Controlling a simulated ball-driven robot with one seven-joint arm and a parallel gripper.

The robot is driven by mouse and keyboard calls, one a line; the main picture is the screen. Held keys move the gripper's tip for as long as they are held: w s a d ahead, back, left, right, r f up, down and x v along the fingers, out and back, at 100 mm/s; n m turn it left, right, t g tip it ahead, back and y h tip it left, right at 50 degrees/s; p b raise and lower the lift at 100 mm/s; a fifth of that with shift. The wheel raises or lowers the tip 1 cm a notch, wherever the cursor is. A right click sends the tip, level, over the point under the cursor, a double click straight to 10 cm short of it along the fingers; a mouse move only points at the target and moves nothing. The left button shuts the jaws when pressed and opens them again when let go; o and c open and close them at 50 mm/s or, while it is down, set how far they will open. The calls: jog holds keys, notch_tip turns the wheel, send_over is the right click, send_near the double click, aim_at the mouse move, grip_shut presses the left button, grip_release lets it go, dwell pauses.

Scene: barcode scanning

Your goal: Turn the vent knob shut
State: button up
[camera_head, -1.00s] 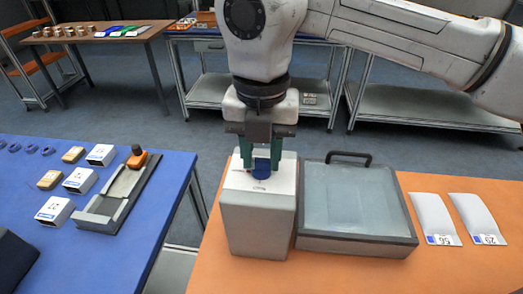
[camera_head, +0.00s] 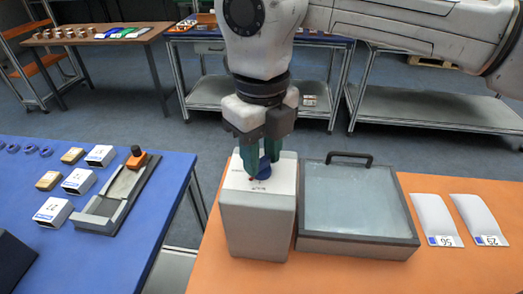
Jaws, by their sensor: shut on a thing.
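A small red mark (camera_head: 251,178) shows on the box top beside the left finger. Dark marks on the box top near the knob are too small to read.
A grey tray-like unit with a clear lid (camera_head: 350,200) and black handle stands close to the box's right. Two white numbered sheets (camera_head: 436,218) lie further right.

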aim_at(261, 159)
jog(key=n, duration=0.4)
jog(key=shift+r+n, duration=0.1)
jog(key=shift+n, duration=0.2)
jog(key=shift+n+p, duration=0.3)
jog(key=shift+n, duration=1.5)
jog(key=o, duration=1)
jog(key=shift+o, duration=0.2)
notch_tip(261, 159, up, 11)
jog(key=shift+b, duration=0.45)
